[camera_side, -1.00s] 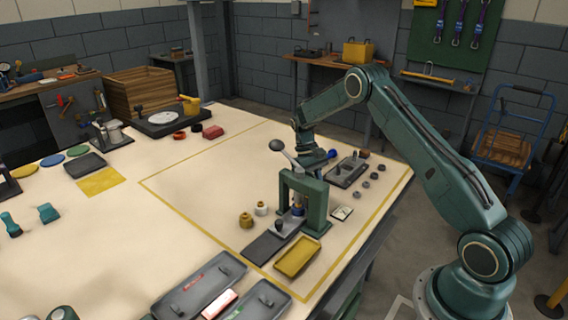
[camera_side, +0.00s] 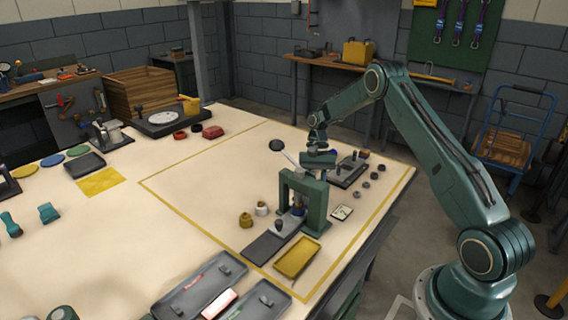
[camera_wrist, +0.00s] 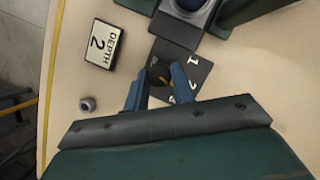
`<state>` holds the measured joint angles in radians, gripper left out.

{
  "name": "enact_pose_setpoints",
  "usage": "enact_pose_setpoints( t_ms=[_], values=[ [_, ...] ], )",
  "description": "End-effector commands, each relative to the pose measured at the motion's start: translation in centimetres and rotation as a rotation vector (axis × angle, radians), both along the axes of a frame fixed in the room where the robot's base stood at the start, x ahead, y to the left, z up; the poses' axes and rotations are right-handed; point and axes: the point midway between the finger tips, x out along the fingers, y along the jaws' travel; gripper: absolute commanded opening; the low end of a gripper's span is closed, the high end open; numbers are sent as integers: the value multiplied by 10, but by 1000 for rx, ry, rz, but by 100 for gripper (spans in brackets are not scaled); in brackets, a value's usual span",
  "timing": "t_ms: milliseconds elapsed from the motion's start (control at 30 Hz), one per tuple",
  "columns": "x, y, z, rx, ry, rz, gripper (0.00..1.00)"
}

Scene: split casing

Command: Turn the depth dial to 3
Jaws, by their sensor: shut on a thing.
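The depth dial (camera_wrist: 158,75) is a small dark knob with a yellow pointer mark on a dark numbered plate (camera_wrist: 186,70). The mark slants toward the lower right of the wrist view; I cannot tell exactly which number it meets. My gripper (camera_wrist: 160,82) has its two blue fingers on either side of the knob and is shut on it. Digits 1 and 2 show to the right of the knob; lower ones are partly hidden by a finger. In the side view my gripper (camera_side: 318,162) is behind the green press, and the dial is hidden.
The green press (camera_side: 316,205) with its raised ball-ended lever (camera_side: 277,146) stands close to the gripper. A dark parts tray (camera_side: 346,172) and several small rings lie to the right. A small grey nut (camera_wrist: 88,104) lies left of the fingers. A yellow tray (camera_side: 297,258) is in front.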

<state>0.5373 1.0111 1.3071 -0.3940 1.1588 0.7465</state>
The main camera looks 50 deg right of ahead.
Motion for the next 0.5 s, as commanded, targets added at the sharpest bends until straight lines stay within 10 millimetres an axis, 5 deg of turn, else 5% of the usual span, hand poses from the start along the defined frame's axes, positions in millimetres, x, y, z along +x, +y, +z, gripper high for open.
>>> enact_pose_setpoints(
  t_ms=[500],
  values=[
    [-2, -2, 1, -1, -3, -387, 2]
  ],
)
